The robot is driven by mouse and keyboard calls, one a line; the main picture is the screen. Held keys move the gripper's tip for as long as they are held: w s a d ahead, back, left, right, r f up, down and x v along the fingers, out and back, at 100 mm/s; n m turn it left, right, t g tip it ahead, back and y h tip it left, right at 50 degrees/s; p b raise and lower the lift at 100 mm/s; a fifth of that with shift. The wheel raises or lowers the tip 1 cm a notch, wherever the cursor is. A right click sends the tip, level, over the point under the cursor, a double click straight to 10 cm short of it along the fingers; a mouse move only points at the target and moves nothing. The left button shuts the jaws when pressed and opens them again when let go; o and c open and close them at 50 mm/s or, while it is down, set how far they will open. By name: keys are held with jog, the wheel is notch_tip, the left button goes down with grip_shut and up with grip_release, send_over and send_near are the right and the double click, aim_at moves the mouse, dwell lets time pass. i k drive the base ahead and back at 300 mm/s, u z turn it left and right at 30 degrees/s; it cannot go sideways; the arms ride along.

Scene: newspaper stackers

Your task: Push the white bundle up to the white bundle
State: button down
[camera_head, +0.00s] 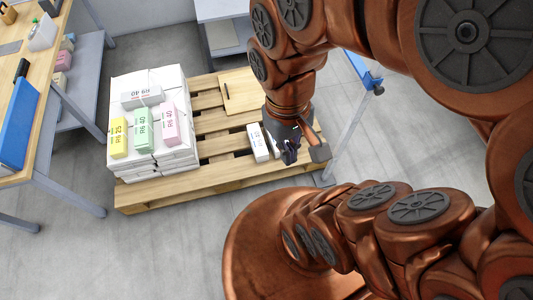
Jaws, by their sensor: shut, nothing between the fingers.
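A small white bundle (258,142) with blue lettering lies on the wooden pallet, right of the paper stack. My gripper (291,156) is low over the pallet, close on the right side of this bundle. Its fingers look shut and empty, and I cannot tell whether they touch the bundle. Another white or pale grey bundle (141,95) with dark, upside-down lettering lies on top of the paper stack, towards its back. Part of the pallet around the gripper is hidden by my arm.
The pallet (200,186) carries the white paper stack (163,161) with yellow (118,138), green (143,130) and pink (170,124) bundles on top. A wooden board (240,90) lies at the pallet's back. Bare slats separate stack and small bundle. A workbench (68,42) stands left.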

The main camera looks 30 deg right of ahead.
aim_at(259, 148)
jog(key=z, duration=0.05)
jog(key=k, duration=0.35)
jog(key=z, duration=0.05)
jog(key=i, duration=0.55)
jog(key=u, duration=0.75)
jog(key=i, duration=0.35)
jog(key=u, duration=0.1)
